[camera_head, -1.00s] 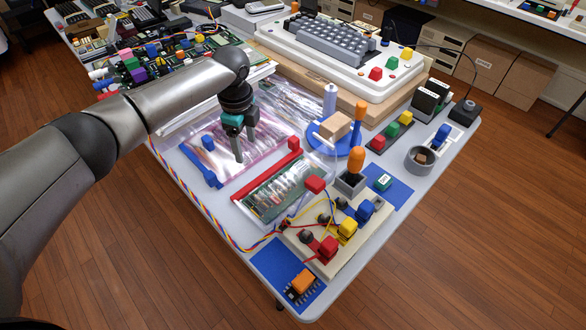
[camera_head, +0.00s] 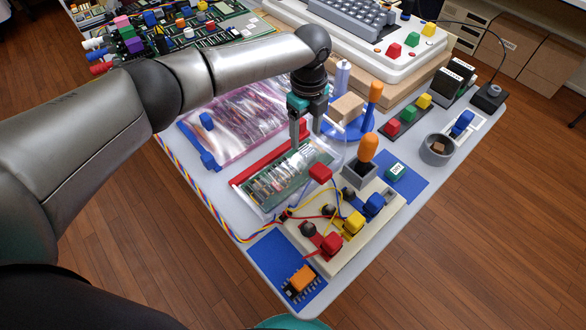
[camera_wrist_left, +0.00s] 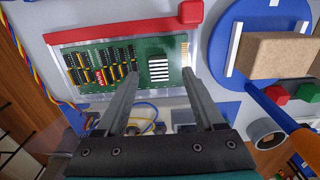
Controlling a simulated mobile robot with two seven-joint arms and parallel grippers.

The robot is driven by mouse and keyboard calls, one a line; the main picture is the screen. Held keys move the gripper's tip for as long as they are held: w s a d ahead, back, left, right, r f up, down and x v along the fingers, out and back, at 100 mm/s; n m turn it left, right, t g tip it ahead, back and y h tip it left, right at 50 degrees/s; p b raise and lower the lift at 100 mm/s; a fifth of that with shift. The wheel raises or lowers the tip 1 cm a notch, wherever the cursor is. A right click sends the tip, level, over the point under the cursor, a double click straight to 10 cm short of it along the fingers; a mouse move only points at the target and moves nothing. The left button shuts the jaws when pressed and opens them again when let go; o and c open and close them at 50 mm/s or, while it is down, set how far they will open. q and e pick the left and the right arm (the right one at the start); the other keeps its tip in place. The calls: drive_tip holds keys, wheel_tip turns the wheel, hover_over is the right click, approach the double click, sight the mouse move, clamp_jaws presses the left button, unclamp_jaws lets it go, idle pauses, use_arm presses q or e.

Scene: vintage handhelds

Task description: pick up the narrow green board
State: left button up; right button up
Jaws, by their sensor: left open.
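The narrow green board (camera_head: 268,191) lies near the middle of the table in what looks like a clear sleeve or tray, with a red bar (camera_head: 262,160) along its far long side. In the left wrist view the green board (camera_wrist_left: 112,65) shows rows of dark chips, a white striped part and gold contacts at its right end. My left gripper (camera_head: 306,138) is open and empty above the board's far right end. In the wrist view its fingertips (camera_wrist_left: 160,74) are apart over that end; contact cannot be told. My right gripper is not in view.
A blue round stand with a cardboard-coloured block (camera_head: 347,108) and an orange-topped post (camera_head: 374,108) is close right of the gripper. A cream control box (camera_head: 338,240) with coloured knobs is in front. A pinkish bag (camera_head: 235,128) lies behind left.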

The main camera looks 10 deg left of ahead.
sight(304, 146)
use_arm(q)
drive_tip(key=shift+f, duration=0.45)
wheel_tip(304, 146, down, 4)
drive_tip(key=shift+s+r+b, duration=0.15)
drive_tip(key=shift+b, duration=0.65)
drive_tip(key=shift+a+f, duration=0.1)
drive_tip(key=shift+f, duration=0.25)
drive_tip(key=shift+r, duration=0.1)
clamp_jaws()
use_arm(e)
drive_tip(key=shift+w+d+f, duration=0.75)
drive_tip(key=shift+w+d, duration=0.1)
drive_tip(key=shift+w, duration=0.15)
